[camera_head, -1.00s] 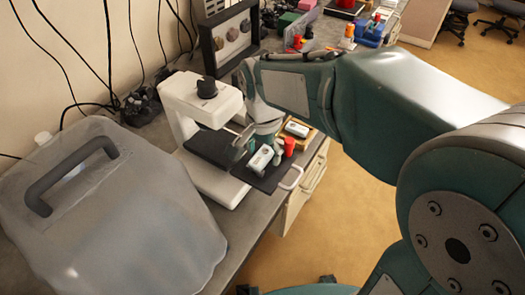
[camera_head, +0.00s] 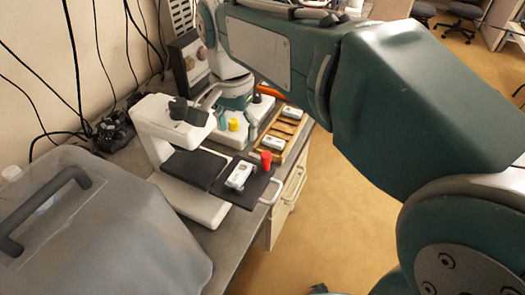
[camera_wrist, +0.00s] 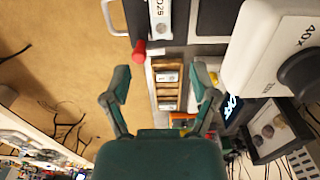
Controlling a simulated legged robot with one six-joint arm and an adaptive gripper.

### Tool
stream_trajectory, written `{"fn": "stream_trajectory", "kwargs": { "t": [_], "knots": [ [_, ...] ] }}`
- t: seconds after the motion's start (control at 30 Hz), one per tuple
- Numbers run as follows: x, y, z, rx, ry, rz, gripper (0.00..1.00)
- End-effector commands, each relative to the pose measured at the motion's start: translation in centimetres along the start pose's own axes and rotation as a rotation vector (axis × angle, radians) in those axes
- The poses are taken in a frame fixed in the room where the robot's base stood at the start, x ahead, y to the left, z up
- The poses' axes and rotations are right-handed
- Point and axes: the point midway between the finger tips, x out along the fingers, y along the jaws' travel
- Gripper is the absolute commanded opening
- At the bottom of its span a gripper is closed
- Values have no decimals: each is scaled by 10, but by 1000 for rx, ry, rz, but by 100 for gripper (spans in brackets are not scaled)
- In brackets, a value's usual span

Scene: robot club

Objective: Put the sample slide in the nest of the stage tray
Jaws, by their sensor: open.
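The stage tray (camera_head: 262,187) is a black plate with a white handle, sticking out from the microscope's stage. A white sample slide (camera_head: 240,177) with a dark marking lies on it; whether it sits fully in the nest is not clear. In the wrist view the slide (camera_wrist: 160,20) shows printed digits at the top edge, on the dark tray (camera_wrist: 207,20). A red knob (camera_head: 266,160) stands at the tray's corner. My gripper (camera_wrist: 161,72) is open and empty, with its fingers apart. In the head view it is behind the tray, beyond the slide.
A wooden rack (camera_head: 287,128) behind the tray holds more white slides (camera_head: 272,143). The white microscope (camera_head: 150,115) stands left of the tray. A yellow knob (camera_head: 233,124) and a dark framed panel (camera_head: 187,62) are behind. A grey case (camera_head: 90,240) fills the near left.

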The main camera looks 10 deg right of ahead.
Motion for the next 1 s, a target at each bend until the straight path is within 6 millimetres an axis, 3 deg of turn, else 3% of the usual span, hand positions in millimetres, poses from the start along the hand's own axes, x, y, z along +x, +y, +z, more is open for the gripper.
{"fn": "stream_trajectory", "kwargs": {
  "t": [0.17,0.37,0.6,0.8,1.0],
  "knots": [
    [0,20,0,-55,30,-38,76],
    [11,79,7,-259,158,-135,76],
    [41,138,24,-510,360,-180,76],
    [59,160,32,-632,465,-169,76],
    [62,162,32,-650,477,-165,76]
  ]
}}
